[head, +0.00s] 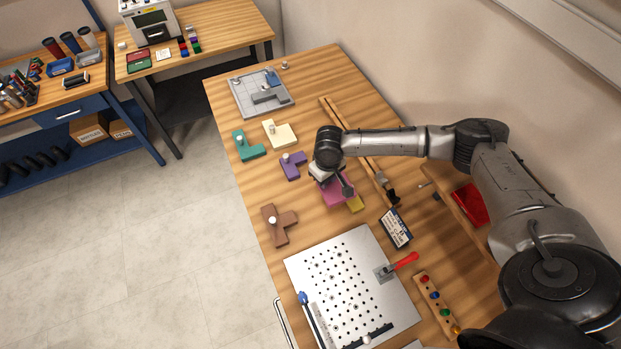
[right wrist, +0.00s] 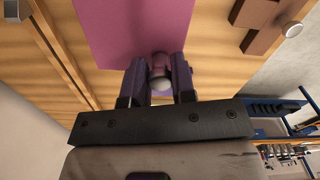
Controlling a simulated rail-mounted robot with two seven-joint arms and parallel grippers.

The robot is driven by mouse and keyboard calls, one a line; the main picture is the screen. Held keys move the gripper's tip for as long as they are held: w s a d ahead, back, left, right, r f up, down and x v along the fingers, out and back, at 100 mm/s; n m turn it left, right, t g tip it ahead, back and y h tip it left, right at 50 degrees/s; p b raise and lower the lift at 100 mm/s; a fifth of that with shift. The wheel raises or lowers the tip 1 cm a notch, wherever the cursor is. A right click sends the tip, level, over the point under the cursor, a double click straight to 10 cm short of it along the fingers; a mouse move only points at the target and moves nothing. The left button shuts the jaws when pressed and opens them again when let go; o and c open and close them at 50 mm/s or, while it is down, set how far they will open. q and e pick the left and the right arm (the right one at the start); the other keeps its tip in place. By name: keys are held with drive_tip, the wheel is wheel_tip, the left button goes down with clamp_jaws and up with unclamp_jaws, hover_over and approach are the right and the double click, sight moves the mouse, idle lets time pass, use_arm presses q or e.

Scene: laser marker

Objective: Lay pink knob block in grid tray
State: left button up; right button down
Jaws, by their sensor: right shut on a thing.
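The pink knob block (head: 336,192) is a flat piece on the wooden table's middle, partly hidden by my right gripper (head: 330,175). In the right wrist view the block (right wrist: 130,30) lies past my right gripper (right wrist: 157,75), whose two fingers are shut on its pale round knob (right wrist: 160,82). I cannot tell whether the block touches the table. The grey grid tray (head: 241,97) lies at the table's far end, apart from the block. A dark grey piece (head: 268,96) and a blue piece (head: 273,79) are in it. My left gripper is not in view.
Purple (head: 292,166), teal (head: 248,147), cream (head: 280,134) and brown (head: 279,224) knob blocks lie nearby. A wooden rail (head: 345,125) runs along the right. A perforated metal plate (head: 350,260) lies at the near end.

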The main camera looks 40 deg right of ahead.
sight(336, 187)
drive_tip(key=s+r, duration=0.1)
drive_tip(key=s+d+r, duration=0.1)
drive_tip(key=shift+s+d, duration=0.2)
drive_tip(key=shift+s, duration=0.1)
drive_tip(key=shift+s+d+r+p, duration=0.1)
drive_tip(key=shift+s+r+p, duration=0.05)
drive_tip(key=shift+r+p, duration=0.15)
wheel_tip(336, 187, up, 8)
drive_tip(key=p, duration=0.9)
drive_tip(key=shift+s+f, duration=0.15)
drive_tip(key=shift+f, duration=0.05)
